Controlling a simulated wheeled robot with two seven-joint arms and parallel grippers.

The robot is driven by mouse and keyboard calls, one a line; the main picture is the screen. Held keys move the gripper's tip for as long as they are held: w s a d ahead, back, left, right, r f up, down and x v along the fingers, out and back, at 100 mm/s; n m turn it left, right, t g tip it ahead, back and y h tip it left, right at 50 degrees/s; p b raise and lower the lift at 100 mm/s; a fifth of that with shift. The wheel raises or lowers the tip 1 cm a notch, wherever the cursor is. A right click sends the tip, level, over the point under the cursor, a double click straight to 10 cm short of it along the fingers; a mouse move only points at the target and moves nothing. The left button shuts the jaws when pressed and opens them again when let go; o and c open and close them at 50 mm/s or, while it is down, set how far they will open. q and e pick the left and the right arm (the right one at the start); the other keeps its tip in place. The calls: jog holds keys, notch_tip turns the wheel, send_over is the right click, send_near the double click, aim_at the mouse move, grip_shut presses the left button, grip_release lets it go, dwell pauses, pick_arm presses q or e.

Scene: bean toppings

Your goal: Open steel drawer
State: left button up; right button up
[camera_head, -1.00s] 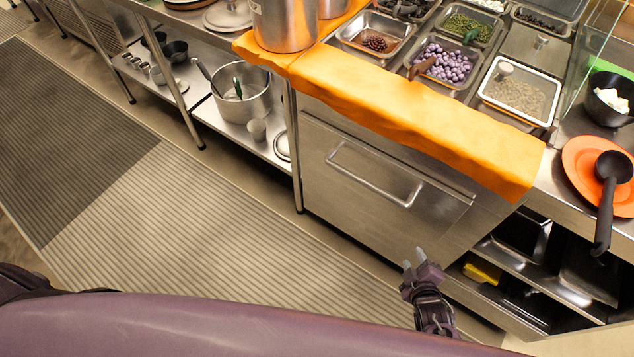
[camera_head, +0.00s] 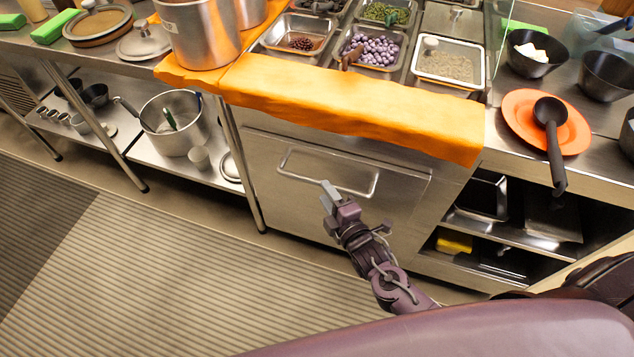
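The steel drawer (camera_head: 262,185) is the brushed front with a long bar handle (camera_head: 298,178) under the counter, in the middle of the head view. Its front is flush with the cabinet, so it looks closed. My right gripper (camera_head: 328,194) is in front of the drawer, overlapping the lower edge of the handle near its middle in the picture. I cannot tell whether it touches the handle. Its fingertips look close together, but the gap between them is not clear. My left gripper is out of view.
An orange cloth (camera_head: 350,104) hangs over the counter edge above the drawer. Left is a shelf with a large pot (camera_head: 176,124). Right are open shelves with a yellow item (camera_head: 454,242). The striped floor mat (camera_head: 150,270) is clear.

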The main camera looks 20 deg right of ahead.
aim_at(319, 181)
jog(key=x, duration=0.5)
jog(key=shift+w, duration=0.2)
grip_shut()
